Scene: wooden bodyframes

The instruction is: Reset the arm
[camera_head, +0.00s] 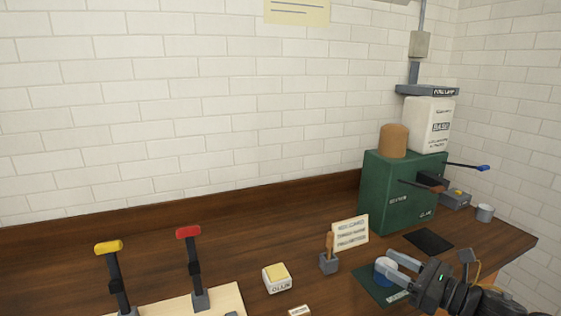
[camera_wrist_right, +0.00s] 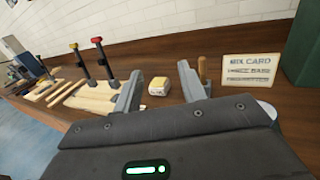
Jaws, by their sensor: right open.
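My right gripper (camera_head: 388,262) reaches in from the lower right in the head view, with its two grey fingers apart and pointing left over the right part of the bench. In the right wrist view its fingers (camera_wrist_right: 160,75) are spread with nothing between them. A round blue and white object (camera_head: 383,274) is close by the fingers, above or on a dark green mat (camera_head: 368,287); I cannot tell whether they touch. Part of a round white thing shows beside the gripper body in the wrist view (camera_wrist_right: 268,109). My left gripper is not in view.
A green machine (camera_head: 385,196) with levers stands at the back right. A card (camera_head: 350,233), a wooden-handled tool in a grey block (camera_head: 329,262) and a yellow-topped box (camera_head: 276,278) stand left of the gripper. Yellow (camera_head: 109,248) and red (camera_head: 188,232) clamps stand farther left.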

